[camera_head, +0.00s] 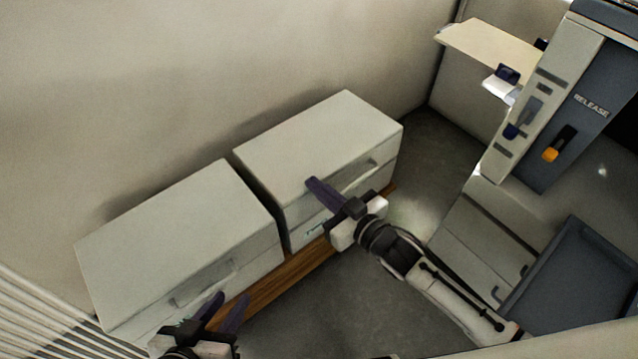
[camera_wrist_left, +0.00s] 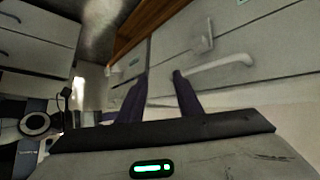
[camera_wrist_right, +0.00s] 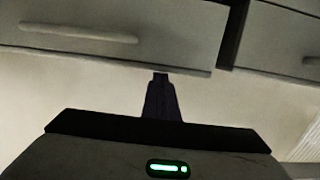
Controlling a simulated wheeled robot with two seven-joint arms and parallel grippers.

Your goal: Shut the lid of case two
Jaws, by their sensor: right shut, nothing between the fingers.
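Two pale grey cases stand side by side against the wall, a left case (camera_head: 170,235) and a right case (camera_head: 315,140); I cannot read which is case two. Both lids look lowered in the head view; I cannot tell whether a small gap is left. My right gripper (camera_head: 316,186) is shut and empty, its fingers in front of the right case's front, left of its handle (camera_head: 358,178). It also shows in the right wrist view (camera_wrist_right: 160,82). My left gripper (camera_head: 226,305) is open and empty, just in front of the left case near its handle (camera_head: 207,285); its fingers also show in the left wrist view (camera_wrist_left: 160,82).
A wooden strip (camera_head: 275,287) runs along the foot of the cases. A large machine marked RELEASE (camera_head: 590,110) and a dark tray (camera_head: 580,280) stand at the right. A slatted panel (camera_head: 40,315) is at the lower left. Floor is free between the cases and the machine.

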